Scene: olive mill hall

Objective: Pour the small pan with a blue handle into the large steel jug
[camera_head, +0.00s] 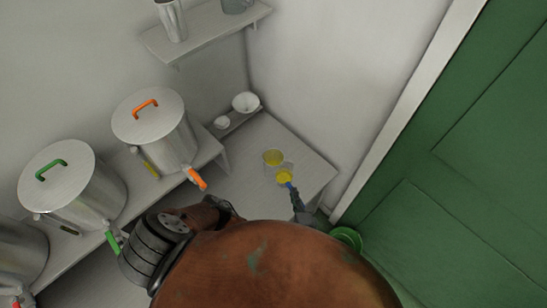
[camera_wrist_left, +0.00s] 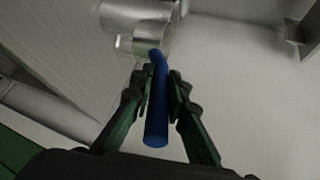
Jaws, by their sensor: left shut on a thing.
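The small pan (camera_head: 285,178) holds yellow liquid, and its blue handle (camera_head: 290,186) points toward my left gripper (camera_head: 294,195). In the left wrist view, my left gripper (camera_wrist_left: 162,90) is shut on the blue handle (camera_wrist_left: 157,110), with a finger on each side. The pan's metal bowl (camera_wrist_left: 152,36) shows beyond the fingers. The large steel jug (camera_head: 272,158) is just beyond the pan, with yellow inside. It also shows behind the pan in the left wrist view (camera_wrist_left: 130,12). The pan and jug overlap in both views; I cannot tell whether they touch. My right gripper is out of view.
Lidded steel drums with an orange handle (camera_head: 148,115) and a green handle (camera_head: 57,175) stand on a bench at left. White bowls (camera_head: 245,102) sit on a low ledge behind the jug. A wall shelf (camera_head: 205,30) hangs above. A green door (camera_head: 470,150) is at right.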

